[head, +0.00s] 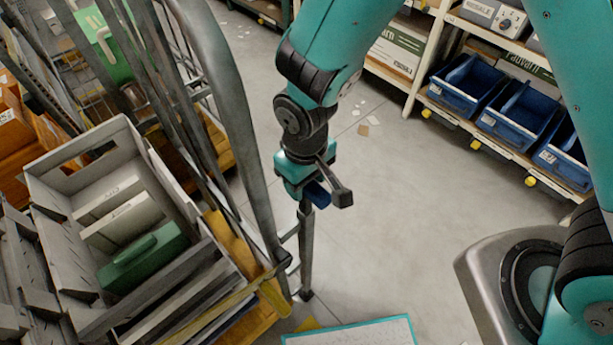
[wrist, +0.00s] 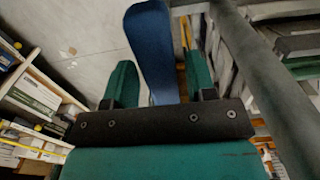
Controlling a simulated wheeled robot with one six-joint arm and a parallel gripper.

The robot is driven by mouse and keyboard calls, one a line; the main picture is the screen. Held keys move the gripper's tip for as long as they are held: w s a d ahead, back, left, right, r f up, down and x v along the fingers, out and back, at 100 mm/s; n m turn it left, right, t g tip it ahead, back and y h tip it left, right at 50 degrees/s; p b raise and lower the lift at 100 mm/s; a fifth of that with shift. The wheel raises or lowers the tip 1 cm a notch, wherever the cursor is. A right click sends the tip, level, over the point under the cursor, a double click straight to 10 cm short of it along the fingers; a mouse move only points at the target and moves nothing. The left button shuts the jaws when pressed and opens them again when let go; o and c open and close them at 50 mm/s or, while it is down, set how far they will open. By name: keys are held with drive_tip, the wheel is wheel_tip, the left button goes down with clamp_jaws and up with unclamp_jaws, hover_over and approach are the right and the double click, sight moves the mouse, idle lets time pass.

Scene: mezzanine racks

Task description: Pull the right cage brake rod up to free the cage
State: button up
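The grey tubular cage (head: 240,125) stands at the left of the head view. A grey upright rod (head: 305,240) runs down beside its near corner to a dark foot near the floor. A blue grip (head: 317,193), which I take for the brake rod's handle, shows at my gripper (head: 303,189). In the wrist view the blue grip (wrist: 151,40) lies between my two teal fingers, with narrow gaps at both sides. My gripper is open around it. How the grip joins the rod is hidden behind my gripper.
The cage holds a grey crate (head: 48,240) and a green case (head: 145,257). Shelving with blue bins (head: 519,112) stands at the right. A teal-edged board (head: 350,334) lies at the bottom. The concrete floor (head: 390,230) between is mostly clear, with paper scraps.

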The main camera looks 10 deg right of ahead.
clamp_jaws()
wheel_tip(320, 180, up, 6)
drive_tip(key=p, duration=0.4)
drive_tip(key=shift+w+r, duration=0.1)
drive_tip(key=shift+r, duration=0.05)
drive_tip(key=shift+w, duration=0.1)
drive_tip(key=shift+o, duration=0.4)
unclamp_jaws()
drive_tip(key=shift+o, duration=0.7)
wheel_tip(320, 180, up, 17)
drive_tip(key=b, duration=0.3)
drive_tip(key=shift+r, duration=0.15)
